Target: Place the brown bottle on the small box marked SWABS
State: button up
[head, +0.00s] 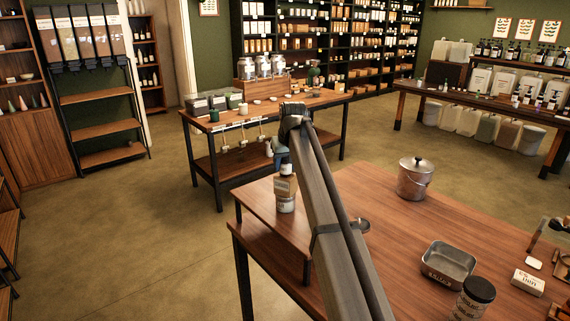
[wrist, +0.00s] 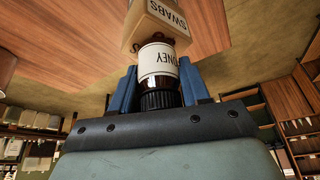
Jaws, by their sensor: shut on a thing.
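The brown bottle (wrist: 160,65) has a white label and a black ribbed cap. My gripper (wrist: 165,88) is shut on it near the cap, with one blue finger on each side. In the head view the bottle (head: 286,169) is upright, and my arm partly covers the gripper (head: 282,156). The small box marked SWABS (wrist: 168,22) is tan with a pale label. In the head view the box (head: 286,188) is directly below the bottle. The bottle's base appears at the box's top; I cannot tell for sure whether it bears on it.
The box is near the left end of the wooden table (head: 385,235). A lidded metal pot (head: 414,178), a metal tin (head: 447,264), a dark-lidded jar (head: 473,299) and a small white box (head: 527,282) are to the right. My arm crosses the table's middle.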

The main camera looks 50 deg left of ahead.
jog(key=shift+f, duration=0.1)
jog(key=o, duration=1.1)
jog(key=v, duration=1.2)
jog(key=shift+s+d, duration=0.1)
